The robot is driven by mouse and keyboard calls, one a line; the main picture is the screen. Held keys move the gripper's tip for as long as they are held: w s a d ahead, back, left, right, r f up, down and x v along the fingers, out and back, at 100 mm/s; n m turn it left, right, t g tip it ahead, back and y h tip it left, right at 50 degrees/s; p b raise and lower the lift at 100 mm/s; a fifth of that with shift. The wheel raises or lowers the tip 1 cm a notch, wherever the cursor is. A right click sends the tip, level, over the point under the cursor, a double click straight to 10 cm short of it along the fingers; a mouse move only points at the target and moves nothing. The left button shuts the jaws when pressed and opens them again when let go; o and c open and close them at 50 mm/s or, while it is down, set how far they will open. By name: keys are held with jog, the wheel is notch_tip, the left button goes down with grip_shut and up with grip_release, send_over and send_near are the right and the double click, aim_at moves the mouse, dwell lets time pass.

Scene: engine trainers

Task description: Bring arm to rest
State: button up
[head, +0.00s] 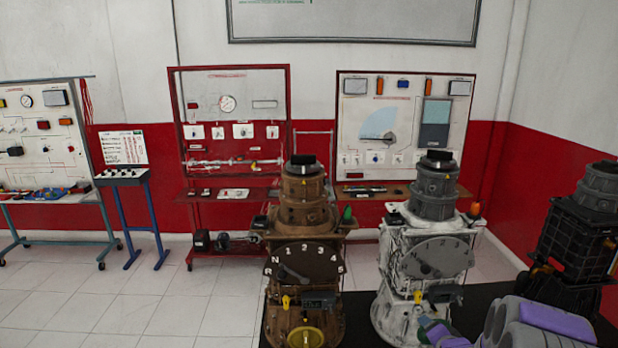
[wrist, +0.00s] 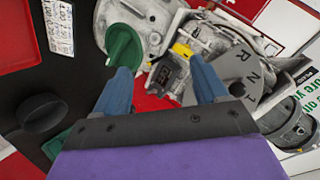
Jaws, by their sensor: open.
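My gripper (wrist: 163,82) is open in the wrist view, its two blue fingers apart with nothing held between them. In the head view my gripper (head: 428,326) is low on the right, in front of the lower part of the white engine trainer (head: 391,312). My purple and grey arm reaches in from the bottom right. In the wrist view a green handwheel (wrist: 122,50) is close to the left finger; whether they touch I cannot tell. A yellow lever (wrist: 182,52) and a grey lettered dial (wrist: 240,72) lie beyond the fingers.
A brown engine trainer (head: 300,220) stands left of the white one, with a numbered dial (head: 307,263). A dark trainer (head: 575,240) stands to the right, behind my arm. Instrument boards (head: 232,122) line the back wall. The tiled floor (head: 130,305) at left is clear.

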jog(key=s+a+r+n+g+b, duration=0.1)
jog(key=s+a+r+n+g, duration=0.2)
jog(key=s+a, duration=0.4)
jog(key=s+a+r+n+g+b, duration=0.2)
jog(key=s+a+r+n+g, duration=0.2)
jog(key=s, duration=1.9)
jog(key=s+a+r+n+g+b, duration=0.2)
jog(key=s+a+r+n+g, duration=0.2)
jog(key=s+a, duration=0.5)
jog(key=s+g, duration=0.2)
jog(key=s, duration=0.5)
jog(key=shift+a+r+n+g+y, duration=0.15)
jog(key=shift+a+n+g+y, duration=0.15)
jog(key=shift+a, duration=0.05)
